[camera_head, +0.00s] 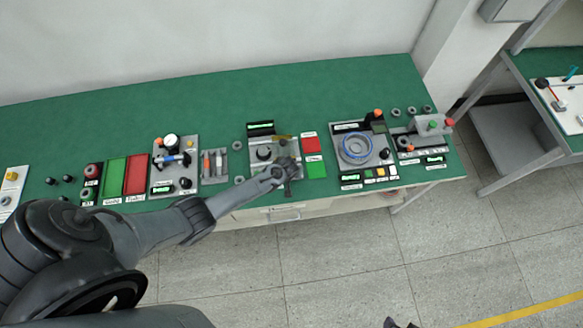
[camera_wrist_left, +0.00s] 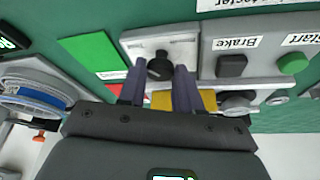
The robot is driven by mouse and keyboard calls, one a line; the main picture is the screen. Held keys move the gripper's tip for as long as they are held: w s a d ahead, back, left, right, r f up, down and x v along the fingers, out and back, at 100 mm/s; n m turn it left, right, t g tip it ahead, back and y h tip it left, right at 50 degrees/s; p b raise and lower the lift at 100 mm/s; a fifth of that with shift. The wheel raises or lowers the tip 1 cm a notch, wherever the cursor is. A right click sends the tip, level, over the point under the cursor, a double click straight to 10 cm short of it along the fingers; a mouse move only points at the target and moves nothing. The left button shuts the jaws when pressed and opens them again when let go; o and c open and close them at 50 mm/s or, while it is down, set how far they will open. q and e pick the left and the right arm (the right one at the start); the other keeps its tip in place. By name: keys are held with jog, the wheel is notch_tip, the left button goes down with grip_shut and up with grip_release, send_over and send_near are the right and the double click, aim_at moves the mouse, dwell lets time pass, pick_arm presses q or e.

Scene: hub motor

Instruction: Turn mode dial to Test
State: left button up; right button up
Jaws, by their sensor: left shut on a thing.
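My left arm reaches over the bench to the grey middle station (camera_head: 259,167), and my left gripper (camera_head: 290,166) is at its front right. In the left wrist view my left gripper (camera_wrist_left: 160,72) has one finger on each side of a small black dial (camera_wrist_left: 160,67) on a light grey panel (camera_wrist_left: 186,41), and is shut on it. The dial's pointer and any Test mark cannot be read. The gripper hides the dial in the head view. Two small dark tips at the bottom edge of the head view may be my right gripper (camera_head: 400,324); its jaw state is unclear.
Beside the dial in the left wrist view are a black Brake button (camera_wrist_left: 231,65) and a green Start button (camera_wrist_left: 293,62). A green pad (camera_head: 316,169) and red pad (camera_head: 311,145) lie right of the station. A station with a blue ring (camera_head: 357,147) stands farther right.

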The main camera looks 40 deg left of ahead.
pick_arm(q)
jog(key=o, duration=0.8)
jog(key=shift+c, duration=0.2)
jog(key=shift+s+d+r, duration=0.1)
jog(key=shift+s+r, duration=0.1)
jog(key=shift+r, duration=0.4)
jog(key=p+v, duration=0.1)
jog(key=v, duration=0.8)
jog(key=shift+r+p, duration=0.25)
jog(key=shift+p, duration=0.15)
jog(key=shift+s, duration=0.15)
